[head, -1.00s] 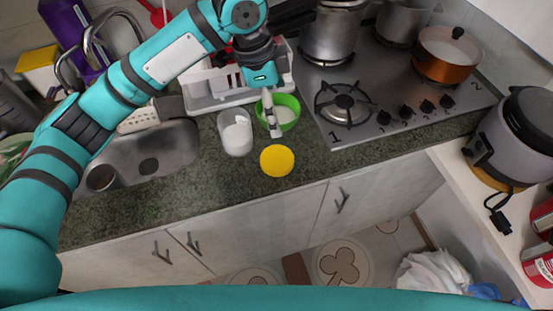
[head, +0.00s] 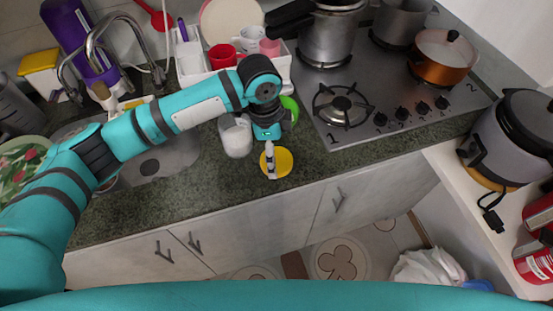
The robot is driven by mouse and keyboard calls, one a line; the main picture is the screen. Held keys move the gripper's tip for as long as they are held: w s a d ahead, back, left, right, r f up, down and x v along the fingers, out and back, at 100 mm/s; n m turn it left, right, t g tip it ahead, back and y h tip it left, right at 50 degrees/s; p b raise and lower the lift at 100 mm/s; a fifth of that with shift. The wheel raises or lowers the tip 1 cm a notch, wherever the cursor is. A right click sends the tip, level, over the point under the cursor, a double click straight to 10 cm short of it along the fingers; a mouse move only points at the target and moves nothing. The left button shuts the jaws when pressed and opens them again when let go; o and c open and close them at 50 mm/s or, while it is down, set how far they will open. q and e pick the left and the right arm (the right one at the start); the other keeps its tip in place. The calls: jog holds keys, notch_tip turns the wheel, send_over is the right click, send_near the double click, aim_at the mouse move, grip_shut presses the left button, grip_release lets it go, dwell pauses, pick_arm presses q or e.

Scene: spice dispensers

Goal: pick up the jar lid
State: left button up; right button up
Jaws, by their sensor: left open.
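The yellow jar lid (head: 284,161) lies flat on the dark green counter near its front edge. My left gripper (head: 271,174) points down over the left part of the lid and hides some of it. It is open with nothing held; whether its fingertips touch the lid I cannot tell. A clear jar with white contents (head: 236,137) stands just behind and left of the lid, partly hidden by my arm. My right gripper does not show.
A green bowl (head: 291,107) is mostly hidden behind my left wrist. The stove (head: 360,128) is to the right, with pots at its back. A white rack (head: 285,62) with cups stands behind, and the sink (head: 180,160) is left. Counter right of the lid is clear.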

aim_at(277, 160)
pick_arm(q)
notch_tip(277, 160, down, 4)
jog(key=shift+d+r+p, duration=0.1)
jog(key=shift+d+p, duration=0.05)
jog(key=shift+p, duration=0.45)
jog(key=shift+f, duration=0.4)
jog(key=c, duration=1)
jog(key=shift+r, duration=0.1)
